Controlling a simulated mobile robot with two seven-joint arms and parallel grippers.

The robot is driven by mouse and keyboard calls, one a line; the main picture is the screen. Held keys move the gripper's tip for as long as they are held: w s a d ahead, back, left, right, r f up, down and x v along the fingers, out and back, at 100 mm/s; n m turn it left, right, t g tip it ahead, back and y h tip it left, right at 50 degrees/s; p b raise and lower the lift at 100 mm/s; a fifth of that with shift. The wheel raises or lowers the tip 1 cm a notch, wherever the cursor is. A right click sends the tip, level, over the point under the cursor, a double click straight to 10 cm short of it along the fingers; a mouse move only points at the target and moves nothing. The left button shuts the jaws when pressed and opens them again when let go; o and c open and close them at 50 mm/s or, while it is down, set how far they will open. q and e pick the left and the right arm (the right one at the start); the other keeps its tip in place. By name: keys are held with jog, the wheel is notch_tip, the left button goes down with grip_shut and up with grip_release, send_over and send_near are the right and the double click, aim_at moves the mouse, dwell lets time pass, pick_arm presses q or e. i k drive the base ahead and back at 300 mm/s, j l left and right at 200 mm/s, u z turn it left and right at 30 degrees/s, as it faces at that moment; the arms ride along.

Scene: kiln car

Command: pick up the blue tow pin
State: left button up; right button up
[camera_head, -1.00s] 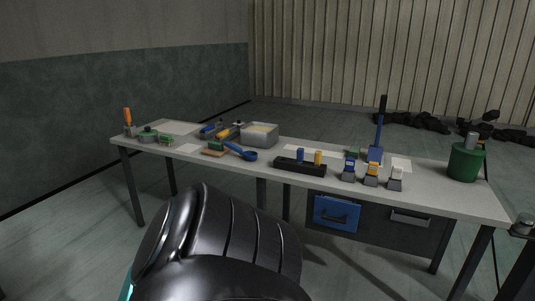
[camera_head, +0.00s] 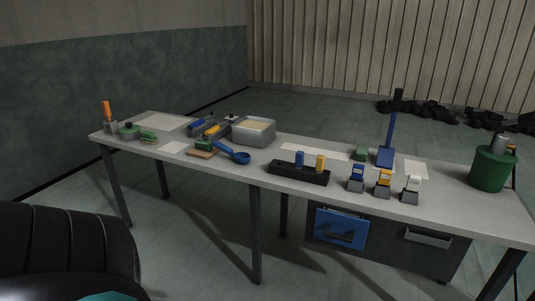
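A small upright blue pin (camera_head: 299,159), which looks like the blue tow pin, stands in a long black block (camera_head: 287,172) near the front edge of the table, around its middle. A similar yellow pin (camera_head: 320,163) stands in the same block to its right. The lower ends of both pins are hidden in the block. Neither of my grippers is in view.
The long grey table (camera_head: 215,176) also holds a blue scoop (camera_head: 237,156), a grey bin (camera_head: 254,132), a blue shovel-like tool (camera_head: 387,150), several small grey-based blocks and a green bucket (camera_head: 492,169). Floor before the table is clear.

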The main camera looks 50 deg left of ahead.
aim_at(299, 155)
jog(key=i+j+u, duration=0.45)
jog(key=i+j, duration=0.25)
jog(key=i, duration=0.15)
